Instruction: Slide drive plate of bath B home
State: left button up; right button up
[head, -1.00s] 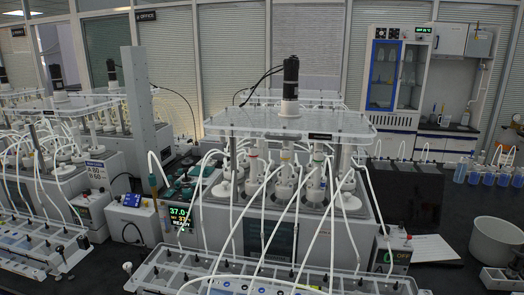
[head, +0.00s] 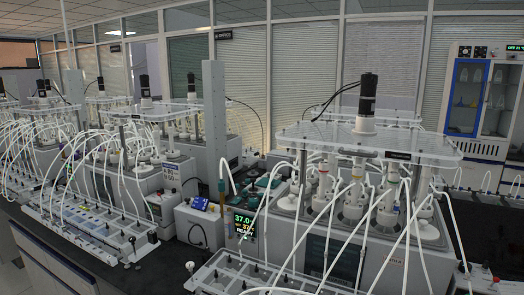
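A clear drive plate (head: 330,138) with a black motor (head: 367,95) on top spans the right water bath (head: 335,245), above several white-capped bottles. A dark label (head: 398,155) on its front edge is too small to read. A second clear plate (head: 165,113) with its own motor (head: 145,86) lies over a bath farther left. I cannot tell from lettering which one is bath B. Whether either plate is seated or offset is not clear. Neither of my grippers is in view.
White tubes loop from the bottles to bottle-trap racks (head: 95,230) along the bench front. A blue-framed cabinet (head: 467,95) is at right.

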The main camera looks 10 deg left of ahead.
aim_at(143, 98)
jog(key=u, duration=1.3)
jog(key=i+j+z, duration=0.15)
jog(key=z, duration=0.55)
jog(key=i+j+z, duration=0.15)
jog(key=j, duration=0.2)
jog(key=i+j+z, duration=0.15)
jog(key=j, duration=0.15)
jog(key=i+j+z, duration=0.1)
jog(key=j, duration=0.3)
jog(key=i+j+z, duration=0.15)
jog(key=j, duration=0.2)
jog(key=i+j+z, duration=0.15)
jog(key=j, duration=0.25)
